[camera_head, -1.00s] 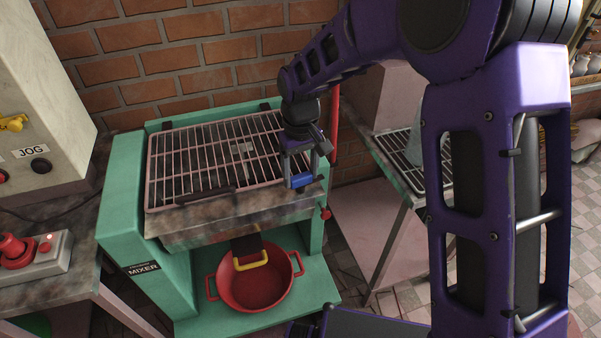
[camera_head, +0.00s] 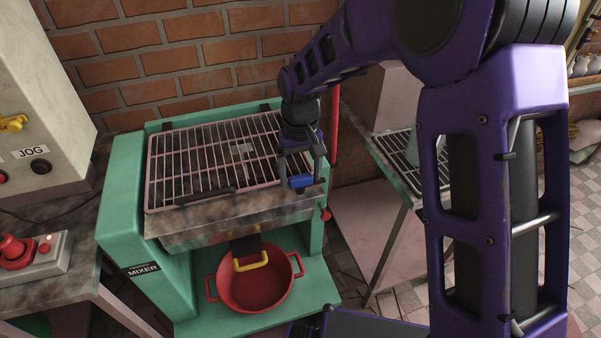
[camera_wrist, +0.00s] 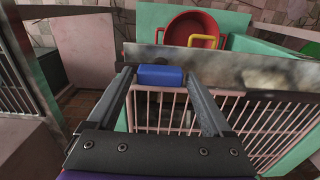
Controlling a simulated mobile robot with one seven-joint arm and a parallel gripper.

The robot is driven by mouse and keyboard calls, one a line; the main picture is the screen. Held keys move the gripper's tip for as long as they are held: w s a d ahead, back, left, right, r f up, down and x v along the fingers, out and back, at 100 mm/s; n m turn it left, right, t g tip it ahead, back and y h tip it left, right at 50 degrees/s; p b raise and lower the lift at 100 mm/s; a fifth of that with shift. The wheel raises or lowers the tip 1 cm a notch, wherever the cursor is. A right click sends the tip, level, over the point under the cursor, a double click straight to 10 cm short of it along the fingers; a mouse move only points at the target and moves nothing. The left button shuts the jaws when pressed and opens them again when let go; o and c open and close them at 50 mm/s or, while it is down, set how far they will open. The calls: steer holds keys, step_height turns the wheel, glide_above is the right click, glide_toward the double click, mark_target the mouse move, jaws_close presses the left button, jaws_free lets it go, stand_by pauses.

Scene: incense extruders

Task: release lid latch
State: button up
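The blue lid latch (camera_head: 301,181) sits at the front right corner of the mixer's barred lid (camera_head: 205,165). The latch also shows in the wrist view (camera_wrist: 161,75), just above the bars of the lid (camera_wrist: 250,120). My gripper (camera_head: 302,178) hangs over this corner, pointing down. In the wrist view my gripper (camera_wrist: 160,77) is open, one finger on each side of the latch, with a narrow gap on both sides. The fingers do not appear to touch it. How deep the latch lies between the fingertips is hard to tell. The lid is closed on the mixer.
The green mixer (camera_head: 125,230) has a red pot (camera_head: 260,290) on its lower shelf, below a yellow handle (camera_head: 251,265). A red upright bar (camera_head: 334,125) stands close to my gripper's right. A side table (camera_head: 375,215) is further right, a brick wall (camera_head: 160,50) behind.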

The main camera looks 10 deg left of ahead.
mark_target(301, 176)
steer(key=shift+o, duration=0.8)
step_height(301, 176, up, 17)
steer(key=p, duration=0.2)
steer(key=shift+r, duration=0.2)
steer(key=shift+w+d, duration=0.1)
